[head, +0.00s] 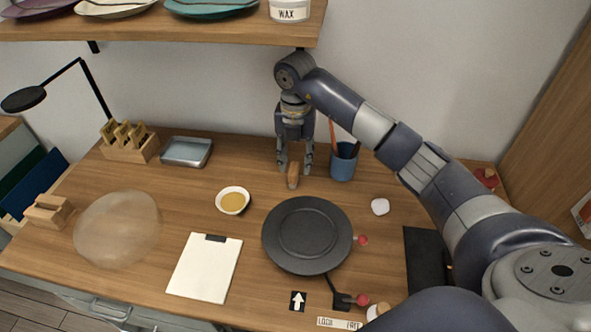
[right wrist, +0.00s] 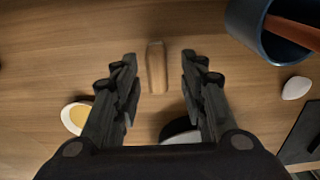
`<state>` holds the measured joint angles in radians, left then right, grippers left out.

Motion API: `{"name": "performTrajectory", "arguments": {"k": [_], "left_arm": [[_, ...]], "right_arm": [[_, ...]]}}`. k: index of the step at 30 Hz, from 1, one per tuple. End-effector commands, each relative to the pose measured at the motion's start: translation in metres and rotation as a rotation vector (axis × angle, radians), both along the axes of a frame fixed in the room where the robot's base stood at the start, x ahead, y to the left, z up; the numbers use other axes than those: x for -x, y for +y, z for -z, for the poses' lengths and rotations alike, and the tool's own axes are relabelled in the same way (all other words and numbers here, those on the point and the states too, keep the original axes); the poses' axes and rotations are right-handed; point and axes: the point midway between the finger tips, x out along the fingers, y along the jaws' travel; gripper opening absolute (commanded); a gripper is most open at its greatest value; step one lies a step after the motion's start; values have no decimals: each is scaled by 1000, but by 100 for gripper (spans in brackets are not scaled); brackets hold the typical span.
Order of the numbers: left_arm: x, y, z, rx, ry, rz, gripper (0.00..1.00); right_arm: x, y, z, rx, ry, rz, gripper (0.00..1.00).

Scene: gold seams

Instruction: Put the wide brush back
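A short wooden piece (head: 293,175), which may be the wide brush, is on the table near the back; no bristles can be made out. In the right wrist view the wooden piece (right wrist: 157,67) lies between the lines of the two fingers, just beyond their tips. My right gripper (head: 295,166) points down over it, open and empty, with a gap on both sides. A blue cup (head: 342,165) stands right of the gripper with an orange-brown handle and a dark one in it. The cup also shows in the right wrist view (right wrist: 262,35). My left gripper is out of view.
A dark round turntable (head: 307,235) stands in front of the gripper, with a bowl of gold (head: 233,201) to its left. A white lump (head: 380,206) lies right. A metal tray (head: 187,152) and wooden rack (head: 130,149) stand back left. A shelf (head: 180,27) hangs above.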

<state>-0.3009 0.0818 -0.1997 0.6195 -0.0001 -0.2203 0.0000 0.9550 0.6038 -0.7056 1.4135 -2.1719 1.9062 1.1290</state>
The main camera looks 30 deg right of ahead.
Motion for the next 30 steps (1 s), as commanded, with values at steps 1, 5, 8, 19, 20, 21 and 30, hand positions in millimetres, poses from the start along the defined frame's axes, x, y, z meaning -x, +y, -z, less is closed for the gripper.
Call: {"name": "performTrajectory", "arguments": {"k": [1, 5, 8, 19, 20, 21, 30], "left_arm": [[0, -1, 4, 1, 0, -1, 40], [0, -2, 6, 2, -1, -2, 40], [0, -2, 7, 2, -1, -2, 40], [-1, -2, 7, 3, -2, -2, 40], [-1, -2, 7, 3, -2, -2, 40], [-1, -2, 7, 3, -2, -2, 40], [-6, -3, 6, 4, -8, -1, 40]], "right_arm": [[-1, 0, -8, 1, -4, 0, 39], [-1, 0, -25, 1, -3, 0, 39], [0, 0, -32, 1, -1, -1, 39], [0, 0, -35, 0, 0, 0, 39], [0, 0, -35, 0, 0, 0, 39], [0, 0, -35, 0, 0, 0, 39], [0, 0, -34, 0, 0, 0, 39]]}}
